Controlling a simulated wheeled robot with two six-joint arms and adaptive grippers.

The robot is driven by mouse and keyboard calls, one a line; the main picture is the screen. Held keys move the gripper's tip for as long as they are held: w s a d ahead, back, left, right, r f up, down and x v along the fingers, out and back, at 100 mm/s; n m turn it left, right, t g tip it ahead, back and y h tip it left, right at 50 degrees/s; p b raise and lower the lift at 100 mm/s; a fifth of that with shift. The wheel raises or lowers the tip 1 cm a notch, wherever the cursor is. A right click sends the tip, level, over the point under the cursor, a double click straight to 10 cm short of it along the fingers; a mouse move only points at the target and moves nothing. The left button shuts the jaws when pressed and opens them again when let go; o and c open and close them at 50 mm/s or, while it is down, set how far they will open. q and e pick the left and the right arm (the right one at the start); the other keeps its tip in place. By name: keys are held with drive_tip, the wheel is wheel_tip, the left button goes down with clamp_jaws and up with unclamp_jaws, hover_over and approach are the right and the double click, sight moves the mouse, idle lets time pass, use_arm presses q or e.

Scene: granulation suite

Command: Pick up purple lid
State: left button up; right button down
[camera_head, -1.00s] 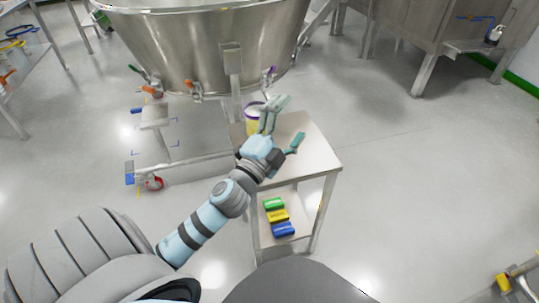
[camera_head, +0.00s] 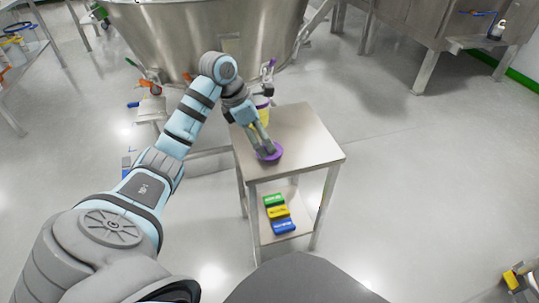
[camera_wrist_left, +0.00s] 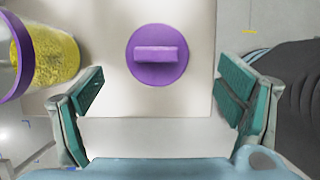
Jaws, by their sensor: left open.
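The purple lid (camera_head: 270,153) lies flat on the steel table, near its front left part. In the left wrist view the lid (camera_wrist_left: 157,55) is a round disc with a raised bar handle across its middle. My left gripper (camera_head: 264,148) is over the lid in the head view and hides part of it. In the left wrist view its two teal fingers (camera_wrist_left: 165,95) are wide apart, with the lid ahead between them and nothing held. My right gripper is not in view.
Green, yellow and blue blocks (camera_head: 278,212) lie on the lower shelf. A large steel vessel (camera_head: 180,40) stands behind.

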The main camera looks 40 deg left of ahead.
use_arm(q)
drive_tip(key=b+x, duration=0.1)
drive_tip(key=x, duration=0.2)
drive_tip(key=b+x, duration=0.1)
drive_tip(key=x, duration=0.1)
drive_tip(key=shift+w+b, duration=0.3)
drive_tip(key=shift+f, duration=0.1)
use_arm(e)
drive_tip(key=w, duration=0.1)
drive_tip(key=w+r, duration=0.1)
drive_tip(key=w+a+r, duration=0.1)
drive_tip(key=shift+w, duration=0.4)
use_arm(q)
drive_tip(key=c, duration=1)
drive_tip(key=shift+r, duration=0.2)
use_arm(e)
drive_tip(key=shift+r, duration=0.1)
